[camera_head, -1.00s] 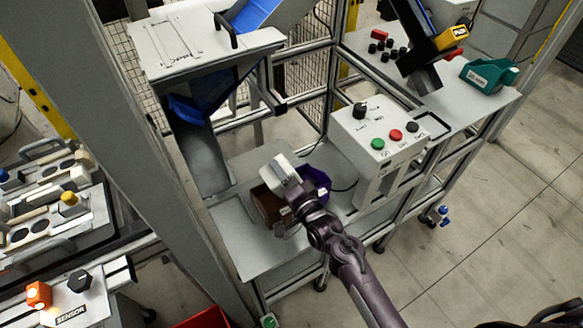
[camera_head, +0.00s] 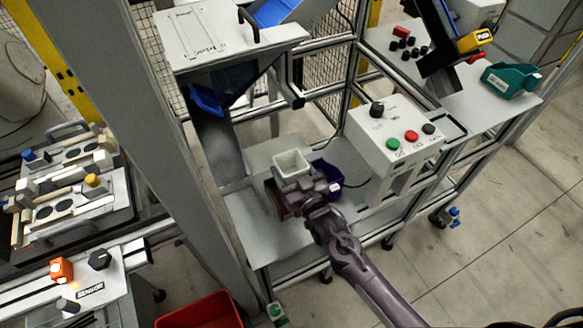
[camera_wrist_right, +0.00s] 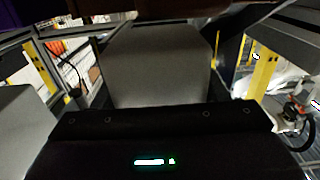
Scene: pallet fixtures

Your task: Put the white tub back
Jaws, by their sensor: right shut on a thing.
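The white tub (camera_head: 292,162) shows in the head view above the middle of the grey shelf, its open top facing up. My right gripper (camera_head: 300,180) is at the near side of the tub and shut on it. In the right wrist view the tub's pale wall (camera_wrist_right: 157,65) fills the middle, right in front of the dark gripper body. The fingertips are mostly hidden. My left gripper is not in view.
A brown bin (camera_head: 277,197) and a purple bin (camera_head: 328,172) stand on the grey shelf (camera_head: 252,222) below the tub. A control box (camera_head: 392,135) with buttons stands to the right. A chute (camera_head: 213,150) comes down at the left. The shelf's front left is clear.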

